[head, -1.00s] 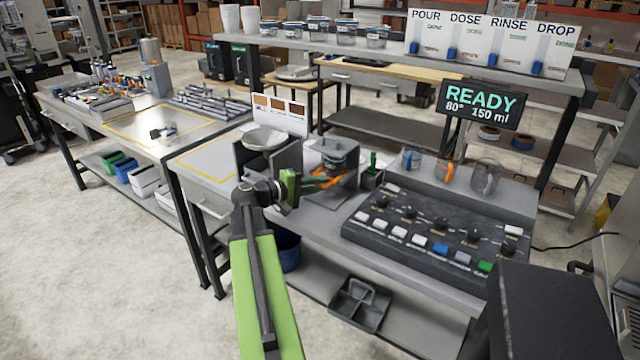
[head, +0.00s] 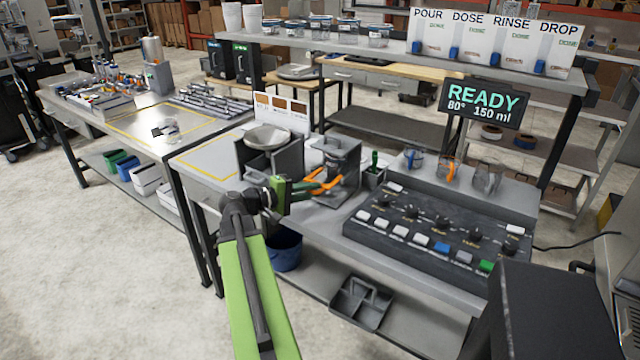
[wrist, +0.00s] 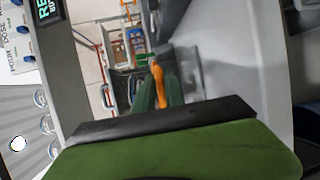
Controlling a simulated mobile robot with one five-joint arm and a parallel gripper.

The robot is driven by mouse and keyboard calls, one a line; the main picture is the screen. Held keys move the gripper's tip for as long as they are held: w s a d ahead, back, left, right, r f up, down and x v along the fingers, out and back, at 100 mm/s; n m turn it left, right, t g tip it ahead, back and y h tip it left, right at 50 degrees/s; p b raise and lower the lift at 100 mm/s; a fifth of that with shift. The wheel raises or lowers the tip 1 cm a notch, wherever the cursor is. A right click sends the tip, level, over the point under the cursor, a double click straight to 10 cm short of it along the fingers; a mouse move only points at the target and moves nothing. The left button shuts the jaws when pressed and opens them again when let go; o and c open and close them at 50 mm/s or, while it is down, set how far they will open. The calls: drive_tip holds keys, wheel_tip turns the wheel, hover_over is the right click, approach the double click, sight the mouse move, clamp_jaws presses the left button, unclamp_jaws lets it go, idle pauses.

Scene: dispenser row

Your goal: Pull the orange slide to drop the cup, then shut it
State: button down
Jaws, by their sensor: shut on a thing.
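The orange slide (head: 325,184) shows as an orange part at the front of a grey dispenser stand (head: 347,165) on the middle bench. My gripper (head: 305,188) reaches in from the left and is shut on the slide. In the wrist view, an orange strip (wrist: 158,80) lies between the two dark green fingers. A dark grey round piece (head: 338,146) sits in the top of the stand. I cannot tell which item is the cup, as the stand's inside is partly hidden.
A funnel holder (head: 268,138) stands left of the stand. A green-handled tool in a small holder (head: 374,170) is close on its right. A button panel (head: 435,228) fills the bench's right front. A sign (head: 482,103) reads READY.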

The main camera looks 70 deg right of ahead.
drive_tip(key=shift+a+f, duration=0.15)
drive_tip(key=shift+a, duration=0.45)
drive_tip(key=shift+d, duration=0.1)
drive_tip(key=c, duration=1.5)
unclamp_jaws()
drive_tip(key=shift+w+d, duration=0.1)
drive_tip(key=p+v, duration=0.3)
drive_tip(key=v, duration=1.4)
drive_tip(key=shift+a, duration=0.25)
drive_tip(key=shift+w, duration=0.15)
